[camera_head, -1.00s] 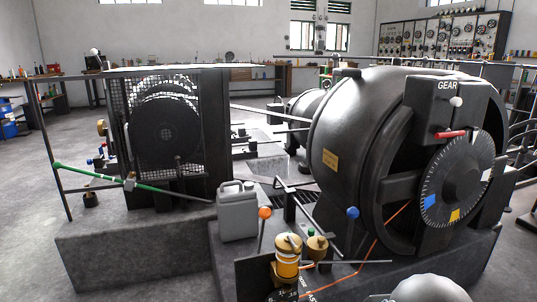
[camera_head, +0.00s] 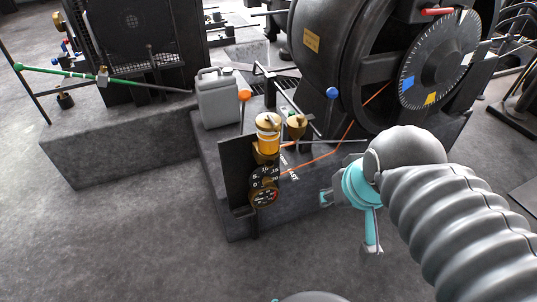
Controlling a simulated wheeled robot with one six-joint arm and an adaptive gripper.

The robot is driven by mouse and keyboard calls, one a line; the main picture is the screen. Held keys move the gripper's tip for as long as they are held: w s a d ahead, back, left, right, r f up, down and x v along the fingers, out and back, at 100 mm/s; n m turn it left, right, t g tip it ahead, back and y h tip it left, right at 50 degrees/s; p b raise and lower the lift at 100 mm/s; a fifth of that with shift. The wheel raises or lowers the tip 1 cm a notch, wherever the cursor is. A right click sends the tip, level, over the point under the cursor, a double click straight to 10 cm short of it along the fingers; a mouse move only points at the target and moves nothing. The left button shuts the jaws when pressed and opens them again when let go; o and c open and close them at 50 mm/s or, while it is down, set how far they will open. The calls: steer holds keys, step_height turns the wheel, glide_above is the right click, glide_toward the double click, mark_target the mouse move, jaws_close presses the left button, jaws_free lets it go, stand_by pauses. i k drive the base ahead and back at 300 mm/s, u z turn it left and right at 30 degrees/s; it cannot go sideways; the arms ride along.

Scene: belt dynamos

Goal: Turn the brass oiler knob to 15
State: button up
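A brass-capped oiler (camera_head: 267,122) with an amber glass body stands at the near end of the dark machine base. Below it on the same post is a black dial (camera_head: 264,174) with white numbers, among them 5, 10, 15 and 20. A small brass-rimmed round face (camera_head: 264,196) sits just under the numbers. The pointer setting is too small to read. My gripper (camera_head: 347,222), teal with grey tips, is to the right of the dial, apart from it. Its fingers look spread, with nothing between them.
A second brass cup (camera_head: 297,126) stands close to the oiler's right. An orange-knobbed lever (camera_head: 245,95), a blue-knobbed lever (camera_head: 332,93) and a grey can (camera_head: 218,98) are behind. An orange line (camera_head: 340,140) runs across the base. The floor in front is clear.

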mark_target(267, 182)
steer(key=z, duration=2.2)
steer(key=k, duration=1.2)
steer(key=u, duration=2.15)
